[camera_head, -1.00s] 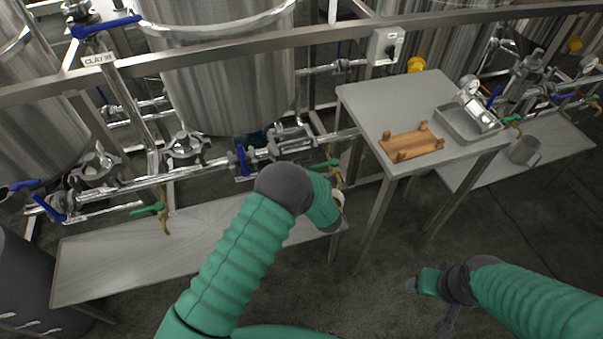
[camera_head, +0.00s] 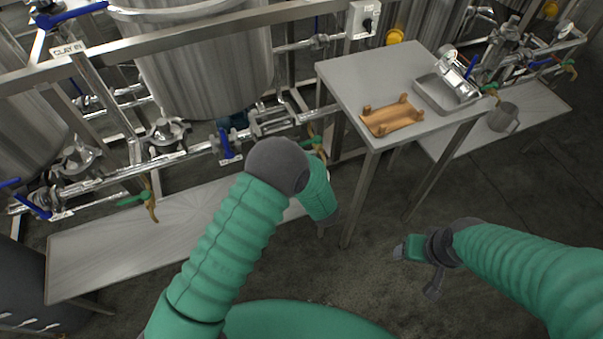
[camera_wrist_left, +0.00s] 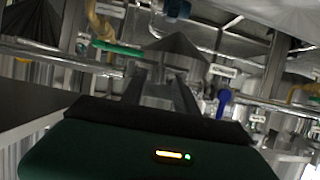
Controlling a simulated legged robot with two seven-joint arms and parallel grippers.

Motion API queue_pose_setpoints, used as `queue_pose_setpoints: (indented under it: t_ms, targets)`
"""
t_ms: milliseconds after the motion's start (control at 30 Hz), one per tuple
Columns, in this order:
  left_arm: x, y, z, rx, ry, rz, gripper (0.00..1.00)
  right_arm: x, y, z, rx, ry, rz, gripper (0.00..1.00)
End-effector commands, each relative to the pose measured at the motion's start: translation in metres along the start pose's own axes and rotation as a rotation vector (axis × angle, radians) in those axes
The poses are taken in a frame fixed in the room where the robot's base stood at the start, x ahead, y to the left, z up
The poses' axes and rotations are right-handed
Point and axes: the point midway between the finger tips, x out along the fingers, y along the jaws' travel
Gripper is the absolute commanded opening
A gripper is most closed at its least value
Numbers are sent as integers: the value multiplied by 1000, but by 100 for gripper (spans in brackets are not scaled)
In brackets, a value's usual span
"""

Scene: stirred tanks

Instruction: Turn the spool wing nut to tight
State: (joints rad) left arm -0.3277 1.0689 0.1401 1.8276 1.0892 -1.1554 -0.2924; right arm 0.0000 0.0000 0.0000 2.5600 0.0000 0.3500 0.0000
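I cannot make out the spool wing nut for certain in either view. Steel pipework with clamped fittings (camera_head: 167,136) runs along the tank frame behind the low bench. My left arm reaches toward this pipework from the front, and its hand points down and away, mostly hidden behind the wrist (camera_head: 318,192). In the left wrist view my left gripper (camera_wrist_left: 160,82) has its two dark fingers apart, with blurred steel fittings beyond and nothing clearly held. My right gripper (camera_head: 434,288) hangs low over the floor at right, away from the pipes; its fingers are too small to read.
A mug (camera_head: 503,118) stands on a low bench at right. Blue-handled valves (camera_head: 227,142) and a green-handled tap (camera_head: 133,200) stick out. The floor is clear.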

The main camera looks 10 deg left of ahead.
Motion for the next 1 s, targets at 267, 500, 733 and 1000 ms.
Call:
queue_pose_setpoints:
  t_ms: [267, 500, 733, 1000]
  targets:
    - [-76, 1, -1, 2, -1, 3, 36, -13, 0, -3, 0, 0, 0, 67]
    - [-98, 0, 1, 1, -2, -1, 36, -15, 0, -3, 0, 0, 0, 67]
    - [-98, 0, 2, 1, -2, -1, 36, -14, 0, -3, 0, 0, 0, 67]
    - [-98, 8, -16, -14, -36, 48, 36, -24, 0, -5, 0, 0, 0, 67]
